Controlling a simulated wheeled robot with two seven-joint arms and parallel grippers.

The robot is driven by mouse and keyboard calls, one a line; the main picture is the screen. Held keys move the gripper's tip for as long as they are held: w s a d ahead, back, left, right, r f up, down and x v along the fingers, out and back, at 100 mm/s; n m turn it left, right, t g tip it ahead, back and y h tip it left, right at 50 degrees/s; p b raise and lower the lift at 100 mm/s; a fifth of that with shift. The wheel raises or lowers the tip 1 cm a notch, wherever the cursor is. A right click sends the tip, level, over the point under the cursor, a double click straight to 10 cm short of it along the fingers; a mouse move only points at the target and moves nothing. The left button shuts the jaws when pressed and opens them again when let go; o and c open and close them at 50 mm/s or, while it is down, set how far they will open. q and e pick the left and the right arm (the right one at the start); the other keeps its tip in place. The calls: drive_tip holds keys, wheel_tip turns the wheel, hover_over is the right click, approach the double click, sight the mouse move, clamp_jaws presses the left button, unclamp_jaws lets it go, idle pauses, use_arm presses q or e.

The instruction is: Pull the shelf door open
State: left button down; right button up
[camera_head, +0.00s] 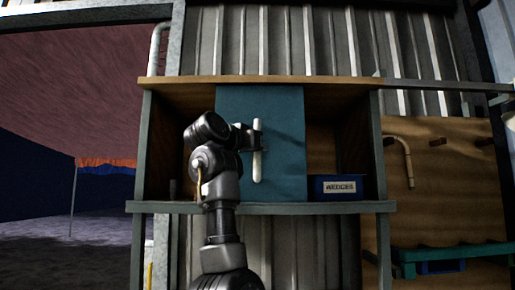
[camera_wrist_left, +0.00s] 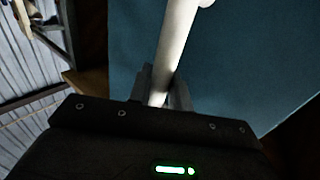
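The shelf door (camera_head: 280,120) is a flat teal panel in the middle of the wooden shelf (camera_head: 300,207); it also fills much of the left wrist view (camera_wrist_left: 235,60). A pale, upright bar handle (camera_head: 257,165) is on its front. My left gripper (camera_head: 254,137) is at the handle's middle, in front of the door. In the left wrist view the handle (camera_wrist_left: 176,40) runs between the two fingers (camera_wrist_left: 162,92), which sit close on both sides of it and look shut on it. The fingertips are partly hidden by the gripper body. My right gripper does not show.
A blue bin (camera_head: 340,188) labelled "WEDGES" stands on the shelf right of the door. A small dark cup (camera_head: 173,188) stands at the shelf's left. A board with pegs and a bent cane (camera_head: 408,160) is at the right, above a green rack (camera_head: 440,255).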

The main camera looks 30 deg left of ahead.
use_arm(q)
drive_tip(key=c, duration=1.6)
unclamp_jaws()
drive_tip(key=shift+r, duration=0.15)
drive_tip(key=shift+w, duration=0.1)
drive_tip(key=shift+s+f+b, duration=0.2)
drive_tip(key=shift+s+b, duration=0.05)
drive_tip(key=shift+b, duration=0.05)
drive_tip(key=s+b, duration=0.2)
drive_tip(key=s, duration=0.1)
drive_tip(key=s+b, duration=0.2)
drive_tip(key=s, duration=0.2)
drive_tip(key=s+a+b, duration=0.1)
drive_tip(key=s+b, duration=0.1)
drive_tip(key=s, duration=0.1)
drive_tip(key=shift+s+r, duration=0.1)
drive_tip(key=shift+s, duration=0.05)
